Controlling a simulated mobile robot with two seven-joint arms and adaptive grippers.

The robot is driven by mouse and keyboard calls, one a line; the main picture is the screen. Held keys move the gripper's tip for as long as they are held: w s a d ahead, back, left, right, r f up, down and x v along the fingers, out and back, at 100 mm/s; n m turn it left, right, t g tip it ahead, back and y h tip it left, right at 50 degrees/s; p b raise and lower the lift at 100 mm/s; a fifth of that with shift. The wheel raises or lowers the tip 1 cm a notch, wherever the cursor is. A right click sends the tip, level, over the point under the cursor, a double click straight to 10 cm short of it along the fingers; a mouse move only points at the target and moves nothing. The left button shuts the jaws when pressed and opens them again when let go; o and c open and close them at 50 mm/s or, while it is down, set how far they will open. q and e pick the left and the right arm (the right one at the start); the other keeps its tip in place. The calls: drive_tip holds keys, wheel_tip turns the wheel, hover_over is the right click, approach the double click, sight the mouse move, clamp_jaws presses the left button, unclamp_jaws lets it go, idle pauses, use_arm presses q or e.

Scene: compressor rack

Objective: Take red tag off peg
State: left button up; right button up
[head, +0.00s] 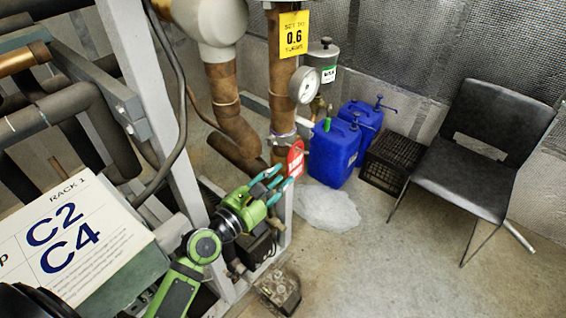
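The red tag (295,158) with white markings hangs upright beside the rusty brown vertical pipe, near the middle of the view. The peg that bears it cannot be made out clearly. My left gripper (286,175), green with teal fingers, reaches in from the lower left. Its fingers are apart, with the tips close to the tag's lower left edge. I cannot tell whether they touch the tag. My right gripper is not in view.
A pressure gauge (304,85) and a yellow sign (294,33) are on the pipework above the tag. Blue jugs (334,155), a black crate (391,160) and a black chair (478,150) stand to the right. A white rack panel (75,240) is at left. The right foreground floor is clear.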

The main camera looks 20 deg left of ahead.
sight(295, 165)
use_arm(q)
drive_tip(key=x, duration=0.2)
drive_tip(key=p+x, duration=0.1)
drive_tip(key=shift+w+d+r, duration=0.25)
drive_tip(key=shift+d+r, duration=0.1)
drive_tip(key=shift+d, duration=0.05)
drive_tip(key=shift+x, duration=1.05)
drive_tip(key=shift+w+f, duration=0.15)
drive_tip(key=shift+w, duration=0.15)
drive_tip(key=shift+d, duration=0.1)
clamp_jaws()
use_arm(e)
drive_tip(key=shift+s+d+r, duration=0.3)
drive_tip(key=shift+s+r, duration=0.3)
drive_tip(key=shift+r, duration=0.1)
use_arm(q)
drive_tip(key=shift+p, duration=0.3)
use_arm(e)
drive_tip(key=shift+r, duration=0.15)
use_arm(q)
drive_tip(key=shift+r+p, duration=0.4)
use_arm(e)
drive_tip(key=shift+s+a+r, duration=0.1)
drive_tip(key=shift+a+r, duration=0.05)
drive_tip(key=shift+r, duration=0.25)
